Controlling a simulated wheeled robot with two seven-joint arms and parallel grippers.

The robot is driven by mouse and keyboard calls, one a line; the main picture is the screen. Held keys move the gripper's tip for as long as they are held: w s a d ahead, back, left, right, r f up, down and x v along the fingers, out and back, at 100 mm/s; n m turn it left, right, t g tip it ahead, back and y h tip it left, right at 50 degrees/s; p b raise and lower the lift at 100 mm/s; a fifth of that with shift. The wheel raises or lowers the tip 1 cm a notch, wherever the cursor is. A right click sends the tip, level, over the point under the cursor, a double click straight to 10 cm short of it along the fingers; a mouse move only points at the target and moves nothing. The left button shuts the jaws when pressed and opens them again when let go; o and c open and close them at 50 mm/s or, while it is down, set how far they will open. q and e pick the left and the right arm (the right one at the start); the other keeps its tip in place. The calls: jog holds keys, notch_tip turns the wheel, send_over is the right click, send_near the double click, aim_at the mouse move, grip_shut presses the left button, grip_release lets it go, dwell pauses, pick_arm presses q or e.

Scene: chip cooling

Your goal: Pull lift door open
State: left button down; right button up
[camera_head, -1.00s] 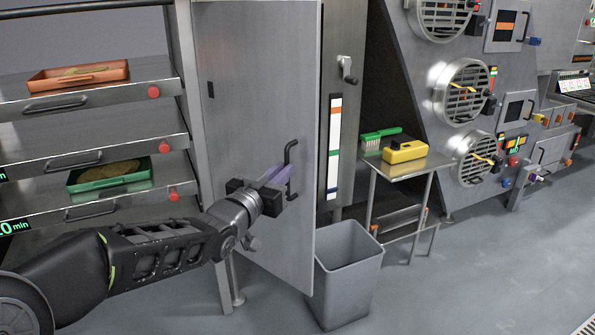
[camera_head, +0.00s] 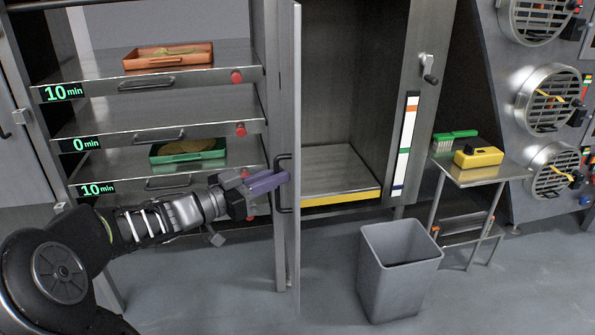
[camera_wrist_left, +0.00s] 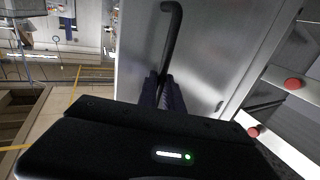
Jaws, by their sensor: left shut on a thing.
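The lift door (camera_head: 291,120) is a tall grey metal panel, seen nearly edge-on in the head view and standing open. Behind it the lift compartment shows, with a yellow-edged platform (camera_head: 341,198) low inside. My left gripper (camera_head: 283,179), with purple fingers, is shut on the dark door handle (camera_head: 282,200). In the left wrist view the handle (camera_wrist_left: 172,40) runs down between the gripper's fingers (camera_wrist_left: 163,92), with the door face (camera_wrist_left: 215,45) behind it. My right gripper is not in view.
A shelf rack (camera_head: 150,120) with an orange tray (camera_head: 168,55) and a green tray (camera_head: 188,152) stands left of the door. A grey bin (camera_head: 372,270) stands on the floor to the right. A small table (camera_head: 480,173) holds a yellow box (camera_head: 478,157) and a green brush (camera_head: 455,136).

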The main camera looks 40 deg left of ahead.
pick_arm(q)
jog(key=s+a, duration=0.1)
jog(key=a, duration=0.1)
jog(key=s+a, duration=0.1)
jog(key=a, duration=0.1)
jog(key=shift+s, duration=0.35)
jog(key=shift+d, duration=0.1)
jog(key=c, duration=1.5)
grip_release()
jog(key=shift+w+f, duration=0.2)
jog(key=shift+d, duration=0.1)
jog(key=shift+s, duration=0.15)
jog(key=s, duration=0.2)
jog(key=s+a+p, duration=0.1)
jog(key=s, duration=0.4)
jog(key=shift+s+a, duration=0.15)
jog(key=shift+s, duration=0.1)
